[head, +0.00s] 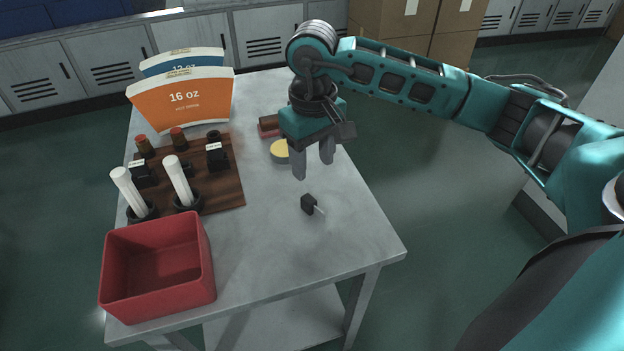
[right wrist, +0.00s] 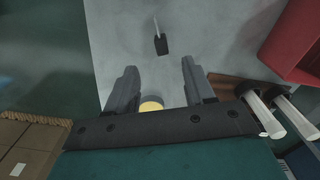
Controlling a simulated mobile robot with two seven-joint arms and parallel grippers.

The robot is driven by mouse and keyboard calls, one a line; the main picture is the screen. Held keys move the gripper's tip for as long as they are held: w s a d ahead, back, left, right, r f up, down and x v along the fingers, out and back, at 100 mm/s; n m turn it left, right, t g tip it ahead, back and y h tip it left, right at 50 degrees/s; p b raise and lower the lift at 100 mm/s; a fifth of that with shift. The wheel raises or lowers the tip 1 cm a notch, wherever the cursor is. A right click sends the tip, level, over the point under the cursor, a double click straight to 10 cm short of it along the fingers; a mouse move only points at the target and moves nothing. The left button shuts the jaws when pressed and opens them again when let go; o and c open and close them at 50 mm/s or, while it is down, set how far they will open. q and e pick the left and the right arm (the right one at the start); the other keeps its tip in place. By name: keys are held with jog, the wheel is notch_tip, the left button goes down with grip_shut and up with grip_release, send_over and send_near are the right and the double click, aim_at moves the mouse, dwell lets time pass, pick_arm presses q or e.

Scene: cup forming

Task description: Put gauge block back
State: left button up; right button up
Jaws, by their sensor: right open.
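A small black block with a thin light pin, which I take for the gauge block (head: 308,204), lies loose on the grey table, right of the wooden board. It also shows near the top middle of the right wrist view (right wrist: 160,44). My right gripper (head: 313,168) is open and empty above the table, its fingers pointing down, a little behind the block and apart from it. In the right wrist view the block lies beyond the gap between the fingertips (right wrist: 159,68). The wooden board (head: 228,190) holds similar black blocks with white labels (head: 216,157). My left gripper is not in view.
A red bin (head: 157,268) stands at the front left. White rods (head: 180,180) stand upright in black holders on the board. A yellow-topped disc (head: 279,151) and a reddish-brown block (head: 268,125) are near the gripper. Orange (head: 185,100) and blue cup blanks stand behind. The front right is clear.

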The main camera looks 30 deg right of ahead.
jog(key=m, duration=0.3)
jog(key=m+p, duration=0.3)
jog(key=m, duration=2.9)
send_over(311, 200)
jog(key=f, duration=0.6)
jog(key=shift+w+d+f, duration=0.25)
jog(key=shift+w+f, duration=0.15)
jog(key=f, duration=0.3)
jog(key=s+f, duration=0.1)
jog(key=shift+a+f, duration=0.35)
jog(key=shift+f, duration=0.45)
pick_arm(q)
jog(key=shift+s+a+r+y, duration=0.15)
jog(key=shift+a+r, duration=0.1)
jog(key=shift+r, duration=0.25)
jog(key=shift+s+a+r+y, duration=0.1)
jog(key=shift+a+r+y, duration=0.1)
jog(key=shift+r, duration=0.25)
pick_arm(e)
grip_shut()
